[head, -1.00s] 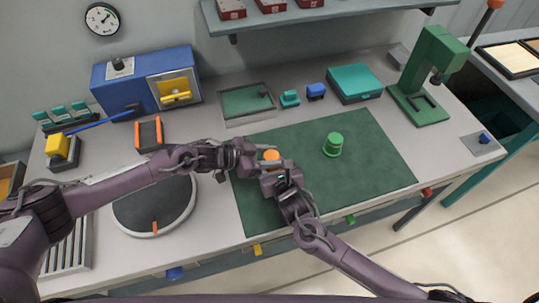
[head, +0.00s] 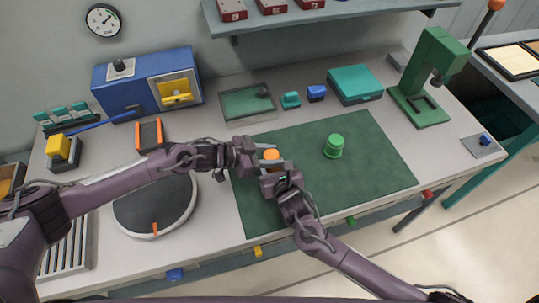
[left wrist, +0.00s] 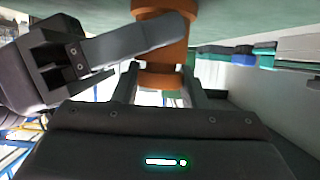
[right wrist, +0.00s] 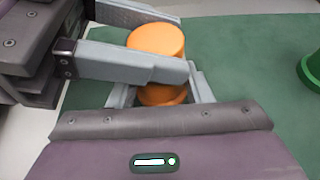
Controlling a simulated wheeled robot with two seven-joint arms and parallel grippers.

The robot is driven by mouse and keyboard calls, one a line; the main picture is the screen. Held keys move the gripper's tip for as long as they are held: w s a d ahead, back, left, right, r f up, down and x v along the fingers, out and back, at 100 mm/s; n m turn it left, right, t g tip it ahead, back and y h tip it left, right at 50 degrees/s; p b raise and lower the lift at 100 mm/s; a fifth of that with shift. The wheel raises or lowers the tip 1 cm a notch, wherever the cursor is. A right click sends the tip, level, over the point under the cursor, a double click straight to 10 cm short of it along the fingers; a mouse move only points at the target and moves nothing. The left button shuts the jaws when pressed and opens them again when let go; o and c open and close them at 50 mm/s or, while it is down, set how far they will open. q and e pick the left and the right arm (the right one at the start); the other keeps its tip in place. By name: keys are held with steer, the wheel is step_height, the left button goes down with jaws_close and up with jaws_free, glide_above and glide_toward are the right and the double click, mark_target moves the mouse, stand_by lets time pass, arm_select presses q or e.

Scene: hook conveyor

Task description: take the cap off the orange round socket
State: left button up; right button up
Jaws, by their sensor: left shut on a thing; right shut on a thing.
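The orange round socket (head: 271,155) is held upright between both grippers over the left part of the green mat. In the right wrist view my left gripper (right wrist: 165,45) comes in from the left, its grey fingers on either side of the upper orange part, the cap (right wrist: 156,38). My right gripper (right wrist: 160,92) is shut around the lower orange part, the socket body (right wrist: 160,97). The left wrist view shows orange between the left fingers (left wrist: 160,80), with a right gripper finger crossing above. A finger hides the joint, so I cannot tell whether cap and body are apart.
A green round piece (head: 333,146) stands on the green mat (head: 370,175) to the right. A dark round turntable (head: 150,210) lies below my left arm. A blue machine (head: 130,85) and a green press (head: 430,75) stand farther back.

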mark_target(270, 155)
arm_select(q)
steer(key=shift+r, duration=0.85)
arm_select(e)
steer(key=shift+f, duration=0.15)
arm_select(q)
steer(key=shift+r, duration=2)
arm_select(e)
steer(key=shift+d, duration=0.1)
steer(key=o, duration=1.4)
steer(key=shift+o, duration=0.3)
